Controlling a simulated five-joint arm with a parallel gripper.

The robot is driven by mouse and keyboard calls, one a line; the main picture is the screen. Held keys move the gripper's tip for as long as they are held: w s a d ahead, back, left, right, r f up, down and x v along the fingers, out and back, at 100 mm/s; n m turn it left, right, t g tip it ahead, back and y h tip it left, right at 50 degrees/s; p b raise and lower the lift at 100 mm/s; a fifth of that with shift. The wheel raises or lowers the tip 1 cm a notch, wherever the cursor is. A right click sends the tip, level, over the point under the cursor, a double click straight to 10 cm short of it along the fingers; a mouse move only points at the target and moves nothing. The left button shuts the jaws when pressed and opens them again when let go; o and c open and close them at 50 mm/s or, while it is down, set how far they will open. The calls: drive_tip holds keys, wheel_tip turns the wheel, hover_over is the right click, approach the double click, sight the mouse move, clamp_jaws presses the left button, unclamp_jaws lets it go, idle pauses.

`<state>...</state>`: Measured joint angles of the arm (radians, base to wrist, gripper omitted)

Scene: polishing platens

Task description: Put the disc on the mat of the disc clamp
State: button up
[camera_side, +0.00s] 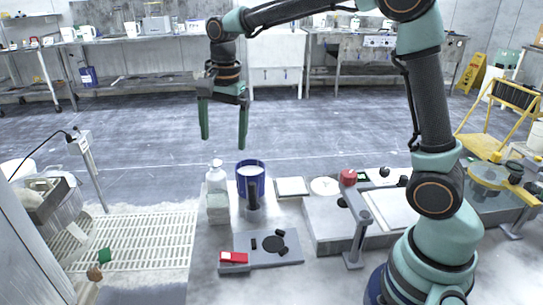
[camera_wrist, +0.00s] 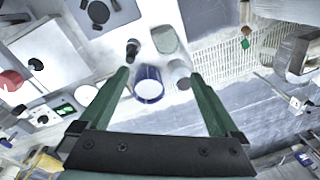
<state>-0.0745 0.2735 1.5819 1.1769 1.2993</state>
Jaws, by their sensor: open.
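My gripper (camera_side: 224,142) is open and empty, its two green fingers pointing down, well above the bench. In the wrist view its fingers (camera_wrist: 164,72) stand apart either side of a blue cup. A grey plate, which looks like the disc clamp (camera_side: 290,258), lies at the front of the bench, with a round black mat (camera_side: 274,243), small black pieces and a red block (camera_side: 234,257) on it. It is partly cut off in the wrist view (camera_wrist: 122,14). A pale round piece, perhaps the disc (camera_side: 323,186), lies behind and right; it also shows in the wrist view (camera_wrist: 86,95).
The blue cup (camera_side: 250,182), a white bottle (camera_side: 215,175) and a dark upright cylinder (camera_side: 253,195) stand behind the clamp. A square pale tile (camera_side: 292,187) and a red knob (camera_side: 348,177) are to the right. A grey post (camera_side: 357,230) stands before a flat panel.

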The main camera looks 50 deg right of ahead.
drive_tip(key=s+d+r+n+t, duration=0.1)
drive_tip(key=s+n+t, duration=0.1)
drive_tip(key=s+n, duration=0.4)
drive_tip(key=s+d+r+n+t, duration=0.1)
drive_tip(key=s+d+n+t, duration=0.1)
drive_tip(key=s+n, duration=0.5)
drive_tip(key=s, duration=0.3)
drive_tip(key=shift+s+d, duration=0.15)
drive_tip(key=shift+d, duration=0.05)
drive_tip(key=shift+o, duration=0.2)
drive_tip(key=shift+s+f+n, duration=0.1)
drive_tip(key=shift+s+n, duration=0.1)
drive_tip(key=shift+n, duration=0.3)
